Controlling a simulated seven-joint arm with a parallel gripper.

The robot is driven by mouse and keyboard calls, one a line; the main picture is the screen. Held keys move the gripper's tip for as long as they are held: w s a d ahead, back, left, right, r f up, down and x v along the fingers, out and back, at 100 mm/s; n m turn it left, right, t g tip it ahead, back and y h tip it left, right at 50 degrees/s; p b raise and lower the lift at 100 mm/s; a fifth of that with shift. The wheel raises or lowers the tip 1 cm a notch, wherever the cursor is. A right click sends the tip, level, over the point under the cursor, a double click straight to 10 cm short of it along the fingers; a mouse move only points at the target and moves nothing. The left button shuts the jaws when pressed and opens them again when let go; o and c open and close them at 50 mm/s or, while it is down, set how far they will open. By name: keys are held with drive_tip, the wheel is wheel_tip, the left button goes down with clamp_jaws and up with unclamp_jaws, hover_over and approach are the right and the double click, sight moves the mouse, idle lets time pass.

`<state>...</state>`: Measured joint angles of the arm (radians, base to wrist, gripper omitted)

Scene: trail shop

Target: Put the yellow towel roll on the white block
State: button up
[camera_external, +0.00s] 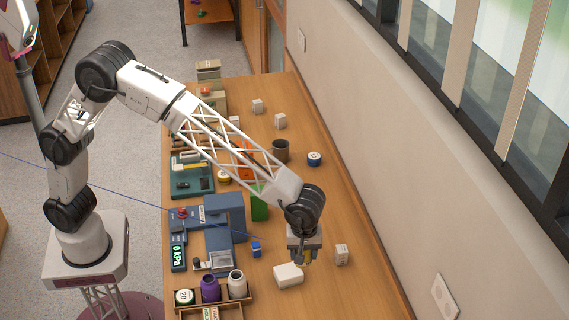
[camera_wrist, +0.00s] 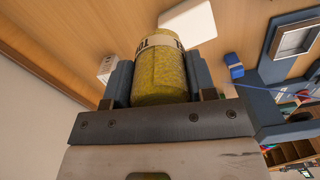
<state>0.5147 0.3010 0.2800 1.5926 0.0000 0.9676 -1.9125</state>
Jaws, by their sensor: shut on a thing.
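The yellow towel roll (camera_wrist: 159,75), with a pale printed band round it, sits between the two fingers of my gripper (camera_wrist: 158,82) in the wrist view. My gripper is shut on it. In the external view my gripper (camera_external: 304,256) points down over the right part of the table, and only a small part of the roll shows between the fingers. The white block (camera_external: 288,275) lies on the table just left of and nearer than my gripper. In the wrist view the white block (camera_wrist: 190,24) shows beyond the roll, apart from it.
A small white box (camera_external: 341,254) stands close right of my gripper. A small blue item (camera_external: 256,249) lies to the left. A wooden crate (camera_external: 248,294) with jars stands at the front left, and a blue device (camera_external: 225,215) behind it. The wall borders the table's right side.

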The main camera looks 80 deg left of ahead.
drive_tip(key=s+a, duration=0.5)
drive_tip(key=s, duration=0.4)
drive_tip(key=s+a+m, duration=0.1)
drive_tip(key=s+a, duration=0.4)
drive_tip(key=s, duration=0.3)
drive_tip(key=shift+s+a+f, duration=0.3)
drive_tip(key=shift+s+f, duration=0.1)
drive_tip(key=shift+f, duration=0.05)
drive_tip(key=shift+w, duration=0.1)
hover_over(288, 271)
drive_tip(key=shift+f, duration=0.75)
drive_tip(key=shift+f, duration=0.1)
drive_tip(key=shift+f, duration=1.65)
drive_tip(key=shift+f, duration=0.15)
drive_tip(key=o, duration=1)
drive_tip(key=shift+c, duration=0.2)
wheel_tip(288, 271, up, 12)
